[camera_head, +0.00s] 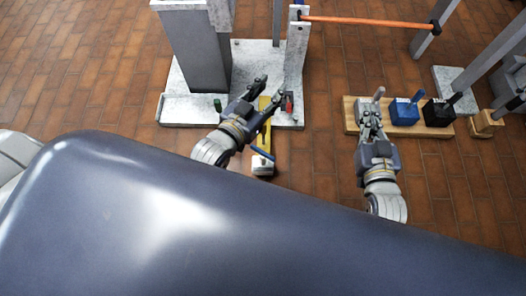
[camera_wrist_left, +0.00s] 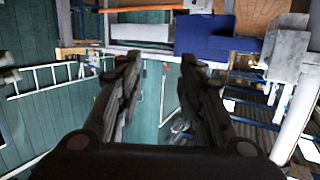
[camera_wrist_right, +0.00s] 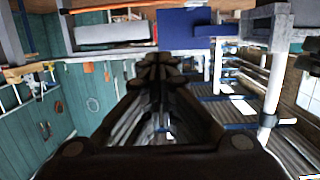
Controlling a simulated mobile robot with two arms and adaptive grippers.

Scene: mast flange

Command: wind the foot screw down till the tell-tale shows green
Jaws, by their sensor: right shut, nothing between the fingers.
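A yellow arm (camera_head: 266,126) runs out from the pale flange plate (camera_head: 180,107) to a white foot block (camera_head: 262,168). A blue bar (camera_head: 262,153) lies across it near the foot; it looks like the foot screw's handle, though I cannot be sure. A small red piece (camera_head: 289,102) and a short green peg (camera_head: 217,104) stand on the plate; I cannot tell which, if either, is the tell-tale. My right gripper (camera_head: 368,117) is shut and empty over the wooden board's left end.
The wooden board (camera_head: 397,130) carries a blue block (camera_head: 404,111) and a black block (camera_head: 438,112), each with a lever. A grey lever (camera_head: 379,94) stands by my right gripper. Brick floor between is clear.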

